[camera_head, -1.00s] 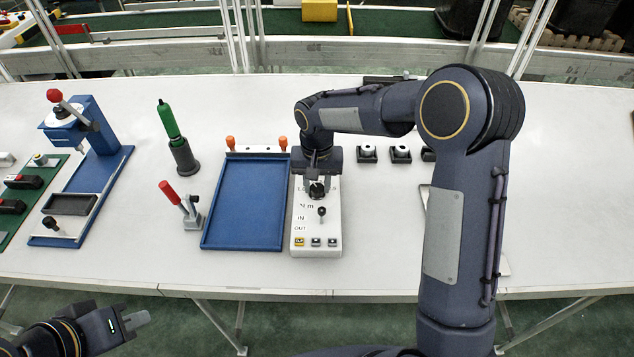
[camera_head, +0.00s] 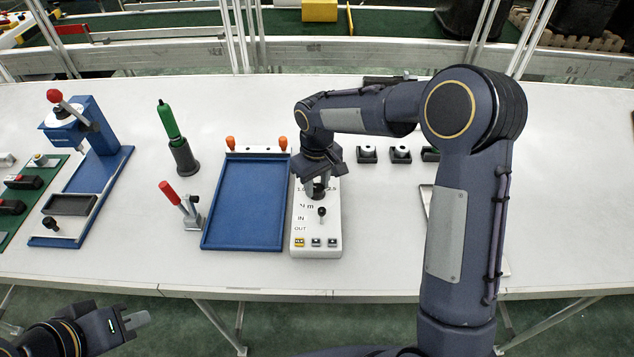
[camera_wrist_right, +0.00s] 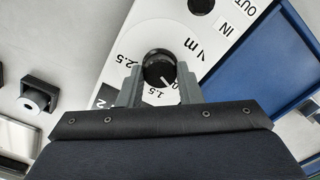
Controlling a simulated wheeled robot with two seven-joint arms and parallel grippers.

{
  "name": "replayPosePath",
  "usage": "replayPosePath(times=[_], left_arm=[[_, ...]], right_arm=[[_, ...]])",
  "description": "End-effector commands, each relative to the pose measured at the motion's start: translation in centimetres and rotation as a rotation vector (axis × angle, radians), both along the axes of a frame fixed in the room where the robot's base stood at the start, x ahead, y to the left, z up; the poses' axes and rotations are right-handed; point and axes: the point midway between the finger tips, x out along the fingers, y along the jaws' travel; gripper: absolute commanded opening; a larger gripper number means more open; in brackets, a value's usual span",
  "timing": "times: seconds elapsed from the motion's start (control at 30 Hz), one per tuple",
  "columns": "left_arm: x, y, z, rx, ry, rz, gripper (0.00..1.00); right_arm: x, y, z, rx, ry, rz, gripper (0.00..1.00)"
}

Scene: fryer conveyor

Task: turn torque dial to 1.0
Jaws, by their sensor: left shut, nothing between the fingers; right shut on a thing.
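The torque dial is a black round knob (camera_wrist_right: 160,70) with a white pointer line, on a white control box (camera_head: 317,243) marked "N m", "IN" and "OUT". In the right wrist view, scale numbers such as 1.5 show around the knob, partly hidden by my fingers. The pointer line lies close to the 1.5 mark. My right gripper (camera_wrist_right: 160,82) is shut on the dial, one finger on each side. It also shows from above in the head view (camera_head: 318,190). My left gripper (camera_head: 140,320) is shut and empty, low at the front left, off the table.
A blue tray (camera_head: 204,240) stands directly left of the box. A red-handled clamp (camera_head: 190,212), a green screwdriver (camera_head: 170,122) in a holder and a blue press (camera_head: 100,130) stand further left. Small black fixtures (camera_head: 367,155) stand behind and right. The box's small lever (camera_head: 322,212) is near the dial.

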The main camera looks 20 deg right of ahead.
Motion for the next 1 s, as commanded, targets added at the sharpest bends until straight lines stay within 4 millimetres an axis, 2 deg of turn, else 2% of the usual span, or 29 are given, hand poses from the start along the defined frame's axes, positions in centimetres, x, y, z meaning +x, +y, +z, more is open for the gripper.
replayPosePath(times=[0.5, 0.53, 0.67, 1.0], left_arm=[[0.00, 0.00, 0.02, 0.000, 0.000, 0.000, 0.00], [0.00, 0.00, 0.02, 0.000, 0.000, 0.000, 0.00], [0.00, 0.00, 0.02, 0.000, 0.000, 0.000, 0.00], [0.00, 0.00, -0.02, 0.000, 0.000, 0.000, 0.00]], right_arm=[[-0.05, -0.02, -0.01, -0.001, 0.002, 0.021, 0.09], [-0.05, -0.02, -0.01, -0.001, 0.002, 0.021, 0.34], [-0.03, -0.02, -0.01, -0.001, 0.002, 0.021, 0.51], [0.01, -0.01, 0.29, 0.000, -0.001, 0.020, 0.54]])
